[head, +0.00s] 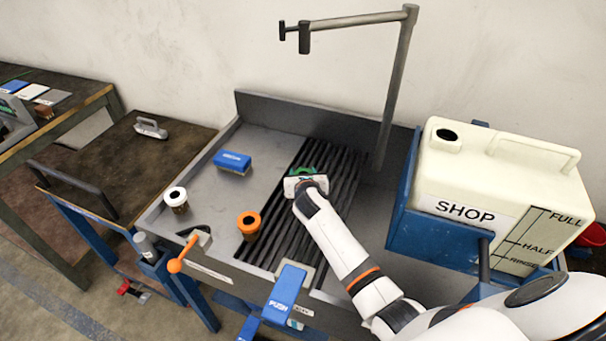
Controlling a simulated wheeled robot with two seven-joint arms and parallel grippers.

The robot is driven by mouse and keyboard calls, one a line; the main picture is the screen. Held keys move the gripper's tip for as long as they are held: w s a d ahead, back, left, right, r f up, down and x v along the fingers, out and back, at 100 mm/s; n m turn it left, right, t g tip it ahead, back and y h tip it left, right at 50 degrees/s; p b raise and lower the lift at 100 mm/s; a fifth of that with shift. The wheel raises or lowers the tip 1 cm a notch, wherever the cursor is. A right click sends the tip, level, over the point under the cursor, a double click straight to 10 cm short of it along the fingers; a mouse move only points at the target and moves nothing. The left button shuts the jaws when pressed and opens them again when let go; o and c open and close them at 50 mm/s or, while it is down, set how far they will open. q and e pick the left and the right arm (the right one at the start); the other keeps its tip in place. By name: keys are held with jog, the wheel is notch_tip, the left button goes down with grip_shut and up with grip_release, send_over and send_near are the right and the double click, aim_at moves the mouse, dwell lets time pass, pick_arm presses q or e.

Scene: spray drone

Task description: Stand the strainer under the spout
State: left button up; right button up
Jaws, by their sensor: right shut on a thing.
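My right gripper (305,187) reaches in from the lower right over the dark slatted grate (340,190). It is shut on a green thing (302,171), probably the strainer. The gripper hides most of it, so I cannot tell whether it touches the grate. The spout (304,40) hangs from the end of a bent grey pipe, high above the back of the bench in the picture. An orange-rimmed cup-like piece (248,225) stands at the grate's left edge. A white-rimmed one (176,199) stands farther left. My left gripper is out of view.
A cream tank (495,185) marked SHOP sits in a blue holder on the right. A blue brush-like block (232,162) lies on the metal top. A blue PUSH lever (288,287) and an orange-knobbed handle (176,265) stick out at the front.

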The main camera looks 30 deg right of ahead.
jog(key=shift+f, duration=0.1)
jog(key=o, duration=1)
jog(key=shift+c, duration=0.2)
jog(key=shift+s+r, duration=0.1)
jog(key=shift+r, duration=0.1)
jog(key=v, duration=1.1)
jog(key=shift+s+a+p, duration=0.2)
jog(key=shift+s+p, duration=0.15)
jog(key=shift+p, duration=0.05)
jog(key=shift+r, duration=0.1)
